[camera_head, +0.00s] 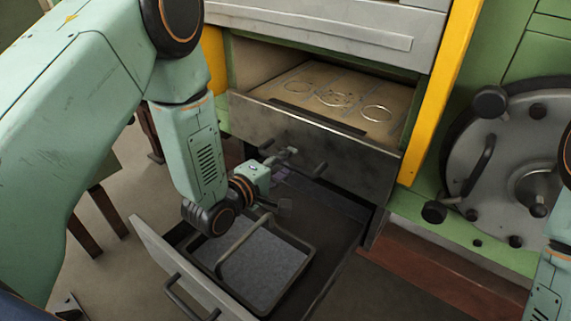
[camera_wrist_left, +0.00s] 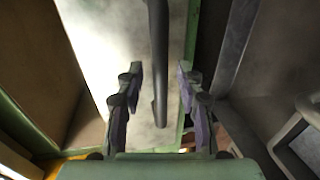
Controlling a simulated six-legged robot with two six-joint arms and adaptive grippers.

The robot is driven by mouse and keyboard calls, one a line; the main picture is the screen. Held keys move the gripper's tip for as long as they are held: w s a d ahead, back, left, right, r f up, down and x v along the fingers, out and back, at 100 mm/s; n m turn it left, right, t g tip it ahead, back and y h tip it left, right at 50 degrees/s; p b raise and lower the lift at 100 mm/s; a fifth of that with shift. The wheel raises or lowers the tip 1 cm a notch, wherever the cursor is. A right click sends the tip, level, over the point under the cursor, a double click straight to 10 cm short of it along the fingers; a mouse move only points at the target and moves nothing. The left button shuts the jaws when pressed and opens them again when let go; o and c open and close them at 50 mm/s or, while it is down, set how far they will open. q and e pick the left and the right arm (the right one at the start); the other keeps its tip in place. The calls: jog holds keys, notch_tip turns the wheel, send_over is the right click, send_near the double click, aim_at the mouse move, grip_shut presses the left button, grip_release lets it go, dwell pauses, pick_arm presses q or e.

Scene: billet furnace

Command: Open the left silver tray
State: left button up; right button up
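A silver drawer front (camera_head: 345,165) with a dark bar handle (camera_head: 319,170) stands below the upper opening of the furnace. My left gripper (camera_head: 284,180) is close in front of this handle, and part of the handle is hidden behind it. In the left wrist view, the gripper's two fingers (camera_wrist_left: 157,95) are apart, with the dark handle bar (camera_wrist_left: 158,60) between them against a pale grey panel (camera_wrist_left: 105,35). I cannot tell whether the fingers touch the bar. My right gripper is out of view.
A lower drawer (camera_head: 160,250) stands pulled out below, with a dark handled tray (camera_head: 303,268) in it. Flat rings (camera_head: 333,98) lie in the upper compartment. A round metal door (camera_head: 505,160) is at the right.

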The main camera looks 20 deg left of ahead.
pick_arm(q)
jog(key=shift+w+d, duration=0.3)
jog(key=shift+s+a, duration=0.15)
jog(key=shift+a, duration=0.05)
jog(key=c, duration=0.4)
jog(key=shift+d, duration=0.1)
grip_shut()
